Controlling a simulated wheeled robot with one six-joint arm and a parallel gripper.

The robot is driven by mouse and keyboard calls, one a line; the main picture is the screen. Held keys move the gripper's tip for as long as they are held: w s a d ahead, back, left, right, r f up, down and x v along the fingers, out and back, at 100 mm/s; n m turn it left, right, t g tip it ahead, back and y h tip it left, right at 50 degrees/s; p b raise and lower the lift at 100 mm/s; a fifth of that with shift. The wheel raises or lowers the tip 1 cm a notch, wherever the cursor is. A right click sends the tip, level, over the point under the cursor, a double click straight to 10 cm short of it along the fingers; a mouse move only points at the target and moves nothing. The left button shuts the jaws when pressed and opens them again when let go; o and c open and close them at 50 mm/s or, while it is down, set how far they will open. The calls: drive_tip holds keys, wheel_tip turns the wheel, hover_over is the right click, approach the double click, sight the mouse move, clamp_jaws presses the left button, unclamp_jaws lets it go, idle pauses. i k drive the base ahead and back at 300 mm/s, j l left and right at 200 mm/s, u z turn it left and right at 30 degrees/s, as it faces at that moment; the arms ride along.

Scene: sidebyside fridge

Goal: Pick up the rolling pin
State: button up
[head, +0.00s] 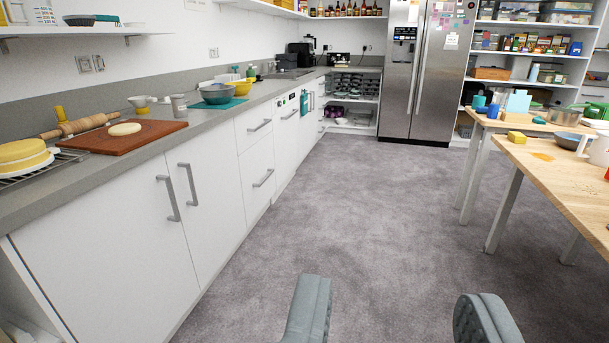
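The wooden rolling pin (80,125) lies on the grey counter at the left, along the back edge of a brown cutting board (115,146). A flat round piece of dough (124,129) lies on the board in front of it. My gripper (392,318) is at the bottom of the view, over the carpet. Its two grey fingers are wide apart with nothing between them. It is well away from the rolling pin, to the right and nearer to the camera.
A yellow cake (22,158) on a wire rack stands left of the board. A metal cup (179,107) and bowl (217,94) stand farther along the counter. White cabinets with handles line the left. A wooden table (565,160) stands right. The carpet (350,210) between is clear.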

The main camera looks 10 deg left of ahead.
sight(76, 127)
drive_tip(key=i+u, duration=0.1)
drive_tip(key=i, duration=0.45)
drive_tip(key=i+l, duration=0.1)
drive_tip(key=i, duration=0.5)
drive_tip(key=i+l+u, duration=0.15)
drive_tip(key=i, duration=0.4)
drive_tip(key=i+j+u, duration=0.2)
drive_tip(key=i+u, duration=0.8)
drive_tip(key=i, duration=0.25)
drive_tip(key=i+l+u, duration=0.3)
drive_tip(key=i+u, duration=0.15)
drive_tip(key=i, duration=0.15)
drive_tip(key=i+u, duration=0.25)
drive_tip(key=i, duration=0.15)
